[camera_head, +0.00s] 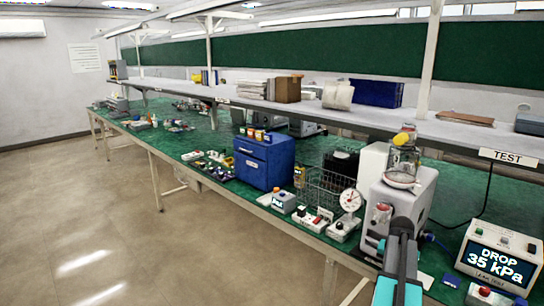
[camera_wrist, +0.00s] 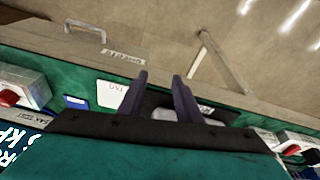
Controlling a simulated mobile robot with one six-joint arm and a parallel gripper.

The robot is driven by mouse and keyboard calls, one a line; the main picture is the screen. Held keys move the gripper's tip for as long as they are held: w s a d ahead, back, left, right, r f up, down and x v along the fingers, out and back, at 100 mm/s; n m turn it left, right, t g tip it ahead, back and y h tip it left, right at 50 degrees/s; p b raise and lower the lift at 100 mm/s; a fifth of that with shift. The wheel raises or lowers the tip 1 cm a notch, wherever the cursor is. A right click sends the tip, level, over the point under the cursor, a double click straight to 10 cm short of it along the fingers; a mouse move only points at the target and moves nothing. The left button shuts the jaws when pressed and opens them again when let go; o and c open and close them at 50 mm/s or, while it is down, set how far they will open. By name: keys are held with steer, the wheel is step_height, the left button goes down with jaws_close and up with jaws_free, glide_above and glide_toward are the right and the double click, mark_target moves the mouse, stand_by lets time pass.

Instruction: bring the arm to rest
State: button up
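My arm shows at the lower right of the head view, its teal and dark links in front of the grey pump unit (camera_head: 416,196). In the wrist view my gripper (camera_wrist: 159,80) has its two dark fingers spread apart. I see nothing held between them. The bench's front edge and the floor lie beyond the fingertips. A white card marked TAG (camera_wrist: 113,96) lies on the green bench to the left of the fingers, with a small blue card (camera_wrist: 77,102) beside it. The gripper's fingers are not clear in the head view.
A tester (camera_head: 499,254) reading "DROP 35 kPa" stands right of my arm. A canister (camera_head: 403,158) with a yellow top sits on the pump unit. A dial gauge (camera_head: 350,200), wire basket (camera_head: 322,190) and blue cabinet (camera_head: 264,162) stand to the left. The floor (camera_head: 130,230) is clear.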

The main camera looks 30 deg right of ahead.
steer(key=w+a+f+n, duration=0.25)
steer(key=w+a, duration=0.25)
steer(key=a, duration=0.5)
steer(key=w+a+f+n+y, duration=0.15)
steer(key=w+a+f, duration=0.25)
steer(key=a, duration=0.5)
steer(key=w+a+f+n, duration=0.2)
steer(key=w+a+f, duration=0.25)
steer(key=a, duration=0.55)
steer(key=s+a+f+n+g+y, duration=0.1)
steer(key=a+f+n, duration=0.25)
steer(key=a, duration=1.15)
steer(key=s+a+f+n, duration=0.2)
steer(key=a+f+n, duration=0.15)
steer(key=a, duration=1.15)
steer(key=s+f+g, duration=0.3)
steer(key=s+f, duration=0.6)
steer(key=s, duration=0.4)
steer(key=s+f+g, duration=0.2)
steer(key=s+f, duration=0.7)
steer(key=s, duration=0.4)
steer(key=shift+f+g, duration=0.2)
steer(key=shift+g, duration=0.2)
